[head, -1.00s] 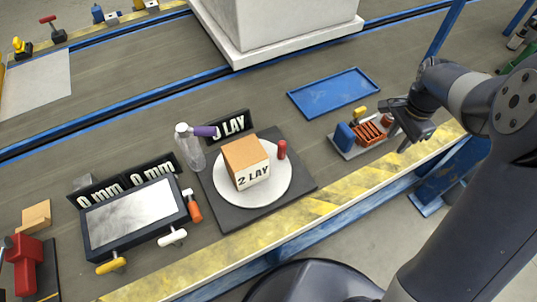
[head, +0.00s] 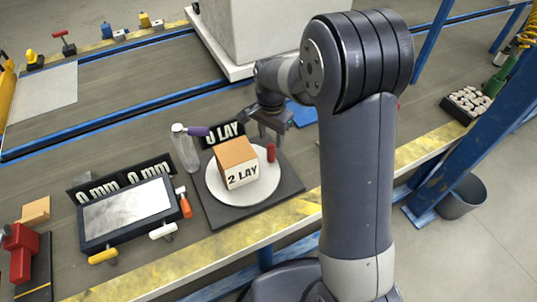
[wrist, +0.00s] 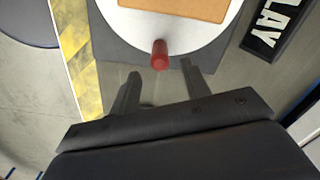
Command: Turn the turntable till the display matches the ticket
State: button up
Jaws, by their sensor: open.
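The turntable is a round white disc (head: 215,190) on a dark square base (head: 288,184). A tan box (head: 237,153) marked "2 LAY" sits on it. A red upright peg (head: 271,153) stands near the disc's rim and also shows in the wrist view (wrist: 159,54). A black sign (head: 222,133), partly covered, shows "LAY" behind the turntable; its first character is unclear. My gripper (head: 271,137) is open and empty, just behind the peg. In the wrist view its fingertips (wrist: 160,70) are either side of the peg's line; I see no contact. I cannot identify the ticket.
A clear bottle (head: 184,153) and a purple-ended tool (head: 197,131) stand close left of the turntable. A grey-screened panel (head: 128,210) with "0 mm" signs is further left. A blue tray (head: 300,115) is mostly hidden behind my arm. A large pale block (head: 250,30) stands behind.

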aim_at(271, 154)
notch_tip(271, 154, down, 9)
jog(key=shift+r+b, duration=0.2)
jog(key=shift+b, duration=0.7)
jog(key=shift+c, duration=0.6)
grip_shut()
